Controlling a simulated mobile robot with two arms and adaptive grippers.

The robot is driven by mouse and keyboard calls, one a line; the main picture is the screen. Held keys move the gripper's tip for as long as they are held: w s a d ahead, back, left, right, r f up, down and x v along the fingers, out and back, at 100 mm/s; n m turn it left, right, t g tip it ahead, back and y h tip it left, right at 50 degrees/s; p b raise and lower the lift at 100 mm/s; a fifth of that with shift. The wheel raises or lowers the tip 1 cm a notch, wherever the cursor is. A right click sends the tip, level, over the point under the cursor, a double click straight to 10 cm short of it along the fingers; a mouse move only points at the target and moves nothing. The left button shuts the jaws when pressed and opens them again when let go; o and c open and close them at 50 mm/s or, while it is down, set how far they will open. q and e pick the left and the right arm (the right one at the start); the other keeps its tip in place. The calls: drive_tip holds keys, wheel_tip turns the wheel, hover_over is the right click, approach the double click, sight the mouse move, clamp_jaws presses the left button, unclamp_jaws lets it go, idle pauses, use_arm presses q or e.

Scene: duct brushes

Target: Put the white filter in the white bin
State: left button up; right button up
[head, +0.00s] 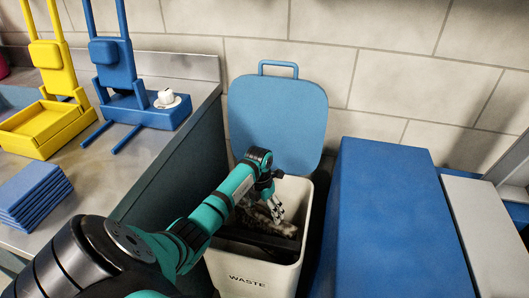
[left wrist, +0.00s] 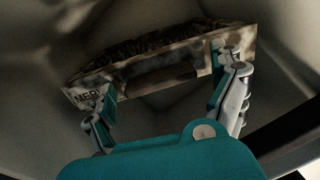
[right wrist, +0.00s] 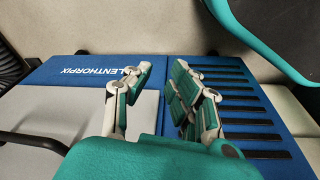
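The white bin (head: 252,277), marked WASTE, stands open with its blue lid (head: 280,110) tilted back against the wall. My left gripper (head: 272,208) is down inside the bin mouth. The filter shows in the left wrist view (left wrist: 165,75) as a pale, dirt-stained frame with dark mottled material and part of a printed label. It lies inside the bin, just beyond my left fingertips (left wrist: 165,98), which are spread wide and overlap it in the view. Whether they touch it is unclear. My right gripper (right wrist: 160,95) is open and empty above a blue panel; the head view does not show it.
A metal counter (head: 135,160) at left holds a yellow stand (head: 50,65), a blue stand (head: 115,65) with a small white item (head: 166,98), and stacked blue pads (head: 35,195). A large blue block (head: 390,215) stands right of the bin. The blue panel (right wrist: 75,95) has dark slots.

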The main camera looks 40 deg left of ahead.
use_arm(q)
drive_tip(key=r, duration=0.2)
drive_tip(key=r+p, duration=0.1)
drive_tip(key=r, duration=0.4)
drive_tip(key=shift+a+r+p, duration=0.3)
drive_tip(key=shift+a+r, duration=0.05)
use_arm(e)
drive_tip(key=s+f, duration=0.1)
drive_tip(key=f, duration=0.2)
drive_tip(key=s+f, duration=0.1)
drive_tip(key=f, duration=0.1)
drive_tip(key=shift+s+d, duration=0.2)
drive_tip(key=shift+s, duration=0.1)
